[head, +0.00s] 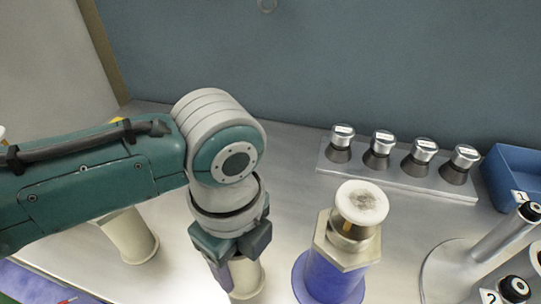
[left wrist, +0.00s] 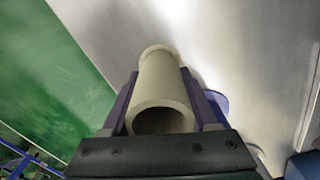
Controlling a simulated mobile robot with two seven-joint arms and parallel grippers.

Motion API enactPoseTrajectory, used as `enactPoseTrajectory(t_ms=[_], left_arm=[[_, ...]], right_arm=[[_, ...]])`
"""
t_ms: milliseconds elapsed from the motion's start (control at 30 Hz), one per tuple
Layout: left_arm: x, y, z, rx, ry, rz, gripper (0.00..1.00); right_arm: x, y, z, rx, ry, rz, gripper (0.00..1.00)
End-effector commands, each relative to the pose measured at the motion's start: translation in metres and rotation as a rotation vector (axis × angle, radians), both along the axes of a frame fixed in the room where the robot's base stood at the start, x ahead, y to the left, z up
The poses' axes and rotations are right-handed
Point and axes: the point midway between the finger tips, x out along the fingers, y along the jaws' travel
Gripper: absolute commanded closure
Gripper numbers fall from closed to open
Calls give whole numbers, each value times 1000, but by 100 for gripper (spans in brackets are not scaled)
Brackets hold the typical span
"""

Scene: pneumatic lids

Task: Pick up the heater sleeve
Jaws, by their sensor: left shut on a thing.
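The heater sleeve (left wrist: 162,85) is a beige hollow tube with an open near end. It sits between the two blue-purple fingers of my left gripper (left wrist: 165,95) in the left wrist view, and the fingers are shut on it. In the head view my left gripper (head: 232,272) points down at the bottom middle, with the sleeve (head: 248,280) partly hidden behind its fingers. I cannot tell whether the sleeve touches the table. My right gripper is not in view.
A second beige cylinder (head: 132,238) stands to the left, partly behind my arm. A blue vessel (head: 330,280) with a metal hex neck and white cap stands close to the right. Several silver-capped parts stand on a rack (head: 400,181); a blue bin (head: 512,172) is at the right.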

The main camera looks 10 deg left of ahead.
Motion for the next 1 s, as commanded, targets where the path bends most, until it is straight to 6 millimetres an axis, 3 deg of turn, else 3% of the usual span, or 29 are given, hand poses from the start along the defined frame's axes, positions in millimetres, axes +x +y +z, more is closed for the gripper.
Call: enactPoseTrajectory(t_ms=[33,400,767,867,1000], left_arm=[[0,0,0,0,0,0,57],[0,0,0,0,-1,0,97],[1,0,9,-1,-2,0,97],[1,0,22,-1,-3,0,97],[2,0,58,-3,-7,-1,97]], right_arm=[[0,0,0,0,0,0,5],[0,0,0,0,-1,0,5],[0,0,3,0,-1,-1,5],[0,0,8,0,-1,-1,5],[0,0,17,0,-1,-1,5]])
